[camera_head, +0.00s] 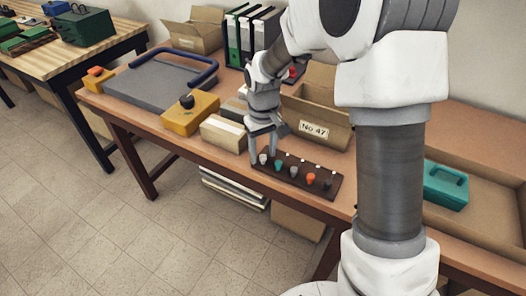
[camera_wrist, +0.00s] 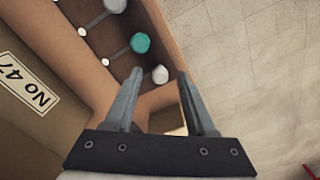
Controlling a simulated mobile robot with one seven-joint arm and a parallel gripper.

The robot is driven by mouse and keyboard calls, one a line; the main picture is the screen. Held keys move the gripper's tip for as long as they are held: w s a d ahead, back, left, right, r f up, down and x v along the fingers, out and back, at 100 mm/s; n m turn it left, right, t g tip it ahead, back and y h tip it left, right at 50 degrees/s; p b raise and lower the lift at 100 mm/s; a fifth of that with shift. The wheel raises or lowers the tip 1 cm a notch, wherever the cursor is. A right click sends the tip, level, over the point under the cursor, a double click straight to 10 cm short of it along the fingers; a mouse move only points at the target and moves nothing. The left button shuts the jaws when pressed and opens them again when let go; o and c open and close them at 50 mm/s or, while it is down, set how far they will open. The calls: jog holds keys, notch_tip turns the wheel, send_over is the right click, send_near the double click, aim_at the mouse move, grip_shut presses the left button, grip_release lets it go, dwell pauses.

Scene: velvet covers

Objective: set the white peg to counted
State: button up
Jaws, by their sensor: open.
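A dark peg board (camera_head: 335,190) lies near the front edge of the wooden table, with a row of coloured pegs. The white peg (camera_head: 263,159) is at the left end of the row. It also shows in the wrist view (camera_wrist: 160,75), at the end of its slot away from the small white dot (camera_wrist: 105,62). A teal peg (camera_head: 278,166) stands beside it, then grey, orange and dark pegs. My gripper (camera_head: 262,154) is open above the left end of the board. In the wrist view its fingertips (camera_wrist: 160,71) appear on either side of the white peg; contact cannot be told.
A cardboard box labelled No 47 (camera_head: 326,134) stands close behind the board. A small cardboard box (camera_head: 223,133) and a yellow block (camera_head: 188,116) lie to the left. A teal case (camera_head: 446,188) sits in a tray at the right. Open floor lies in front.

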grip_shut()
dwell(1.4)
